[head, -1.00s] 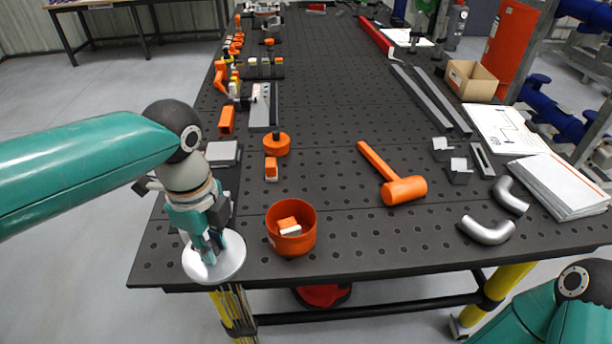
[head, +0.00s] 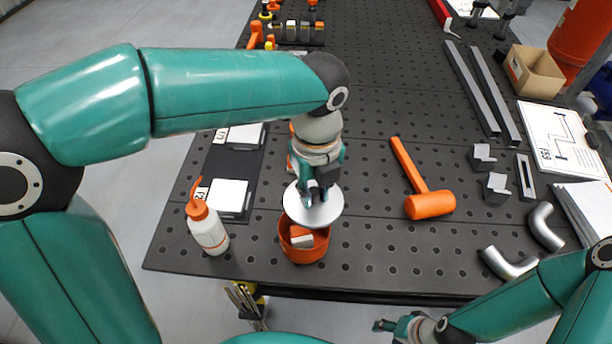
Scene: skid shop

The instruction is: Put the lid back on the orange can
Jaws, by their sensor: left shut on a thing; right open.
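The orange can (head: 304,252) stands open on the near part of the perforated table. An orange and white block (head: 301,237) shows inside it. My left gripper (head: 314,196) is shut on the round white lid (head: 328,213) and holds it above the far part of the can's mouth. The lid covers the can's far rim in the view; the near side of the opening stays visible. I cannot tell whether the lid touches the rim. My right gripper (head: 398,327) is open and empty, low in front of the table's near edge.
A white bottle with an orange cap (head: 207,227) stands left of the can. An orange mallet (head: 429,204) lies to the right. Silver pipe elbows (head: 508,263), small grey blocks (head: 496,188) and a cardboard box (head: 535,73) are farther right. The table between can and mallet is clear.

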